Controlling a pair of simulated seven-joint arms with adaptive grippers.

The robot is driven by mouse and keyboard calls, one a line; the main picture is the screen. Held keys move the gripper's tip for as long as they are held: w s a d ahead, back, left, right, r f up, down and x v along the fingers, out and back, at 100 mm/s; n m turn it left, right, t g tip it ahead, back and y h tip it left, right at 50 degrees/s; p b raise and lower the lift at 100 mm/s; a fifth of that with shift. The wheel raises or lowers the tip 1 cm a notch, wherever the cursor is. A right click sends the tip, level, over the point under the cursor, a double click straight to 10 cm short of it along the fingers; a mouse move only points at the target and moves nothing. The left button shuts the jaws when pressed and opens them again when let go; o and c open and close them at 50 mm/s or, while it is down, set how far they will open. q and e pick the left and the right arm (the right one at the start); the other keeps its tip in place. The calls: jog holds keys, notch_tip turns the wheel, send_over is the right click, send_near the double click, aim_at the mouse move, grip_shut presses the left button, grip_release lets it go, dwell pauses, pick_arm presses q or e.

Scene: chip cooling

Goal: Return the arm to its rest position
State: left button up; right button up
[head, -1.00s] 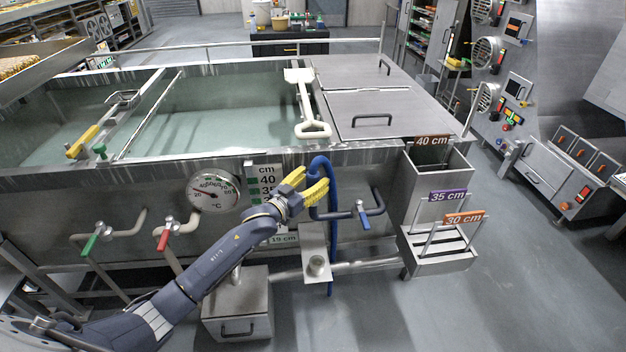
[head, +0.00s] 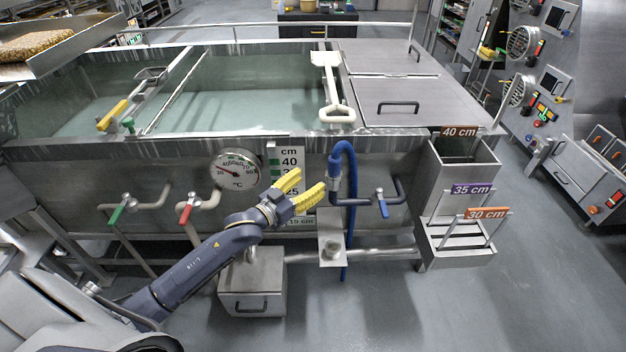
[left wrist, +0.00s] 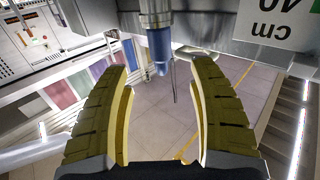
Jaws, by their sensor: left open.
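My left gripper (head: 298,190) is open and empty, with yellow fingers, in front of the tank's front wall in the head view. It is just left of the hanging blue hose (head: 344,215) and apart from it. In the left wrist view the two yellow fingers (left wrist: 160,100) stand wide apart with nothing between them; a blue hose end (left wrist: 159,48) shows beyond. The left arm reaches in from the lower left. My right gripper is not in view.
The steel tank (head: 230,150) holds greenish water, with a white paddle (head: 332,85) at its rim. Beside the gripper are a depth scale (head: 287,160), a dial (head: 235,169), and red (head: 186,214) and blue (head: 382,204) valve handles. A steel box (head: 252,282) stands below.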

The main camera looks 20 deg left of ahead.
pick_arm(q)
jog(key=shift+s, duration=0.1)
dwell(0.4)
jog(key=s+a+f+g+y, duration=0.15)
jog(key=a+f, duration=0.25)
jog(key=f, duration=0.7)
jog(key=s+a+f+g+y, duration=0.1)
jog(key=a+f+g+y, duration=0.15)
jog(key=f, duration=0.75)
jog(key=s+a+f+g+y, duration=0.15)
jog(key=a+f, duration=0.35)
jog(key=f, duration=0.6)
jog(key=s+f+g+y, duration=0.1)
jog(key=s+f+g, duration=0.1)
jog(key=s+f, duration=0.95)
jog(key=s+d+f+g, duration=0.3)
jog(key=s+f+g, duration=0.2)
jog(key=s+f, duration=1.35)
jog(key=s+d+f+g, duration=0.1)
jog(key=s+d, duration=0.4)
jog(key=s, duration=0.6)
jog(key=s+d+f+g, duration=0.2)
jog(key=s+d, duration=0.2)
jog(key=s, duration=0.7)
jog(key=shift+s+d+f, duration=0.35)
jog(key=shift+s+f, duration=0.05)
